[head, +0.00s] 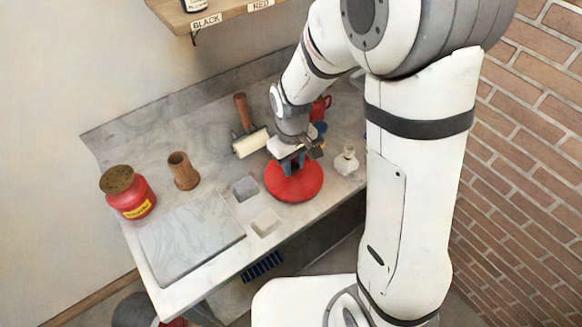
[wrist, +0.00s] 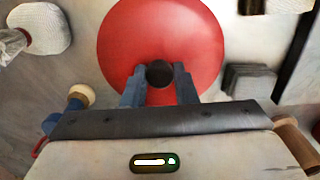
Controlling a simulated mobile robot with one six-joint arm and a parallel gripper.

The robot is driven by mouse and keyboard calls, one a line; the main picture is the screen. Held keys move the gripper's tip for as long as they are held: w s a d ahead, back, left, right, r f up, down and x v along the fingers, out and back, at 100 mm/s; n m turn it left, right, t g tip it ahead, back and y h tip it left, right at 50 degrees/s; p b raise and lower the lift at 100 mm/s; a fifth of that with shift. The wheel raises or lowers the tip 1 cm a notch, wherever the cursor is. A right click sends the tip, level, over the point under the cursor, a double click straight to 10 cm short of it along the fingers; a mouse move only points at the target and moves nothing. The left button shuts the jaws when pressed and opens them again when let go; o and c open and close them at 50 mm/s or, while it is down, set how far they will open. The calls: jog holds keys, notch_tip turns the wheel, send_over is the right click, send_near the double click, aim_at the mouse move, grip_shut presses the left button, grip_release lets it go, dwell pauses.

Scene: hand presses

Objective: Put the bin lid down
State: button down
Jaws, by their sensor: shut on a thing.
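The bin lid is a round red disc (head: 295,187) near the front edge of the worktop, below my gripper (head: 291,163). The lid looks about level. I cannot tell whether its underside touches the worktop or hangs just above it. The bin cannot be made out for sure.
A red can (head: 128,194), a wooden cup (head: 183,171) and a flat slab (head: 192,240) stand left. A red mug (head: 320,107) is behind.

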aim_at(292, 165)
jog(key=shift+f, duration=1.1)
jog(key=shift+f, duration=0.15)
jog(key=c, duration=1.2)
grip_release()
jog(key=shift+o, duration=0.2)
notch_tip(292, 165, up, 12)
jog(key=s+d+r+m+t, duration=0.1)
jog(key=s+d+r+m, duration=0.2)
jog(key=s+d, duration=0.3)
jog(key=s+d+r+m+t, duration=0.2)
jog(key=s+d+r+m, duration=0.1)
jog(key=s+d, duration=0.3)
jog(key=shift+s+r+m, duration=0.4)
jog(key=shift+s, duration=0.1)
